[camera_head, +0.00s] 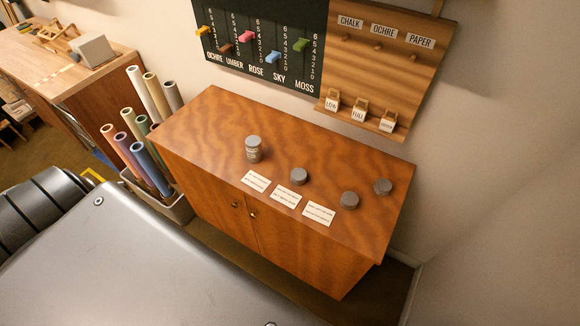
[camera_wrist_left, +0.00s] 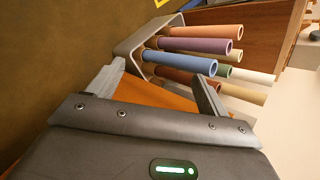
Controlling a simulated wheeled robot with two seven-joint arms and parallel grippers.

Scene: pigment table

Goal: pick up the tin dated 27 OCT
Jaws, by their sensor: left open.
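Several round grey tins are on the wooden cabinet top. A taller grey one (camera_head: 253,151) with small print on its side stands at the left; I cannot tell whether it is one tin or two stacked. Low tins sit to its right: one near the middle (camera_head: 299,176), one toward the front right (camera_head: 349,200) and one at the far right (camera_head: 382,187). No date is readable, so I cannot tell which is 27 OCT. My left gripper (camera_wrist_left: 158,72) is open and empty in the left wrist view, with no tin in that view. My right gripper is not in view.
Three white cards (camera_head: 286,197) lie along the front of the cabinet top (camera_head: 210,120). A bin (camera_head: 178,210) of coloured rolls stands at its left; the rolls (camera_wrist_left: 200,62) are just beyond my left fingers. A chart board (camera_head: 260,75) hangs behind.

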